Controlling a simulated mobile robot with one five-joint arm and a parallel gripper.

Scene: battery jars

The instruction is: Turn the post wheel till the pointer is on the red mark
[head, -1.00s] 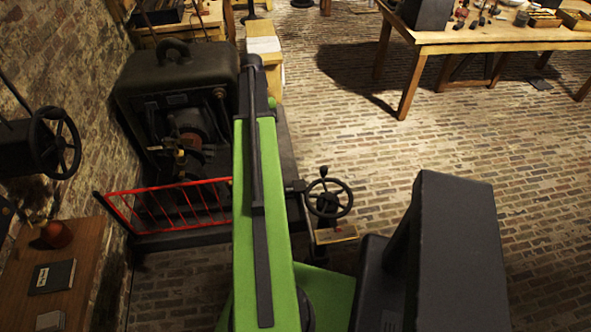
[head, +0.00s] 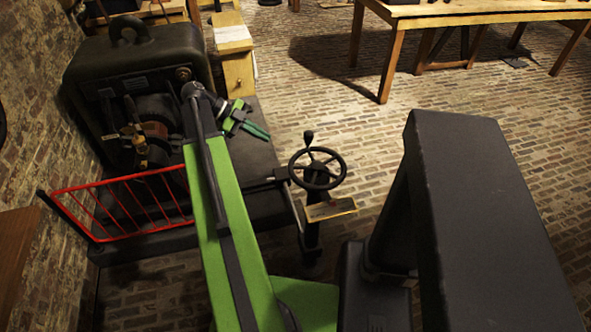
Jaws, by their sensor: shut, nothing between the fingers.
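The post wheel (head: 334,169) is a dark spoked handwheel with an upright knob at its far rim, on a dark post right of my green arm. A small brass plate (head: 330,210) is fixed just below the wheel. A small reddish spot shows on the plate; the pointer is too small to make out. My gripper (head: 262,132) has green fingers and is shut and empty. It is beyond the wheel and to its left, above the dark platform, apart from the wheel.
A large dark machine (head: 140,75) stands on a platform at the left, behind a red railing (head: 122,200). A wooden table (head: 470,20) is at the back right. A wooden cabinet (head: 237,70) stands behind the gripper.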

